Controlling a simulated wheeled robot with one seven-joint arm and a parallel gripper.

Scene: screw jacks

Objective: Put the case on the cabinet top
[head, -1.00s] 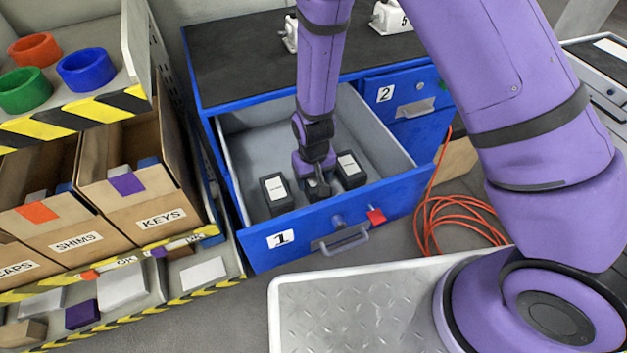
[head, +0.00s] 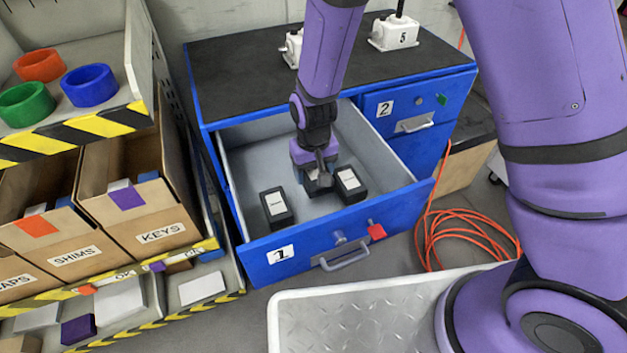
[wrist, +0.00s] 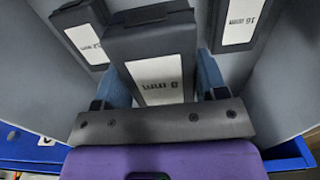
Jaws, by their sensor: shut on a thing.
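My gripper (head: 317,180) is over the open drawer 1 and is shut on a dark case (wrist: 150,45) with a white label. The held case sits between the two blue fingers in the wrist view; in the head view my gripper mostly hides it. One dark case (head: 277,207) stands in the drawer to the left, and another (head: 349,184) stands close on the right. Both also show in the wrist view, left (wrist: 85,35) and right (wrist: 240,22). The cabinet top (head: 245,80) is a black surface behind the drawer.
White screw jacks, one marked 5 (head: 394,33), stand on the cabinet top toward the right; its left part is clear. The drawer front (head: 300,254) is blue with a red tag. A shelf with boxes (head: 150,215) is on the left, an orange cable (head: 465,235) on the right.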

